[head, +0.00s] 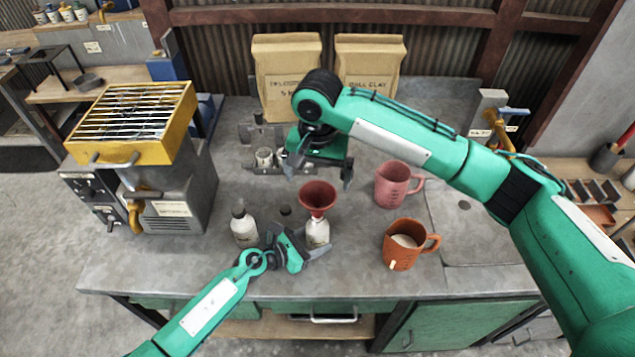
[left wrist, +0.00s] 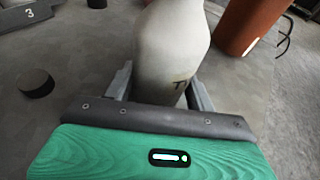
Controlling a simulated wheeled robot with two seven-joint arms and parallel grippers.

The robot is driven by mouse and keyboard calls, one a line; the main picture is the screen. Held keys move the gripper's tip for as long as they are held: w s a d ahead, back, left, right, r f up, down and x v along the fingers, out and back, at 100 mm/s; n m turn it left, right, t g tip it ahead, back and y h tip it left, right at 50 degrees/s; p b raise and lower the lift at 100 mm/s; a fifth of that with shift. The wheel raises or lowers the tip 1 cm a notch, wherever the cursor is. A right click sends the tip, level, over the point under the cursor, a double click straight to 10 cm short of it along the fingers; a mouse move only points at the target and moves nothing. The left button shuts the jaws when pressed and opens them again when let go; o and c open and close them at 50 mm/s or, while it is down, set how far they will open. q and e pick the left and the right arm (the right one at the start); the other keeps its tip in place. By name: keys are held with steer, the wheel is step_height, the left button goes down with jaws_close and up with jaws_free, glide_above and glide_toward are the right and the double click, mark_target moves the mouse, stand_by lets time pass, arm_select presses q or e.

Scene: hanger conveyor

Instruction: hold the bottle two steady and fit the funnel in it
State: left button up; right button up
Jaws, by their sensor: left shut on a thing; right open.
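The red funnel (head: 318,196) stands upright, wide end up, at the mouth of a white bottle (head: 317,233), which I take as bottle two. Its spout is hidden, so how deep it sits cannot be told. My left gripper (head: 308,252) is shut on this bottle low on its body; the bottle (left wrist: 168,50) also shows between the jaws in the left wrist view, with part of a dark marking. My right gripper (head: 319,172) is open and empty, pointing down, behind and above the funnel and apart from it.
A small dark cap (left wrist: 35,82) lies on the bench. A pink mug (head: 392,184) and an orange mug (head: 401,247) stand right. A yellow grill unit (head: 135,122) is at left, paper bags (head: 287,75) behind.

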arm_select(q)
steer(key=o, duration=0.9)
steer(key=shift+c, duration=0.2)
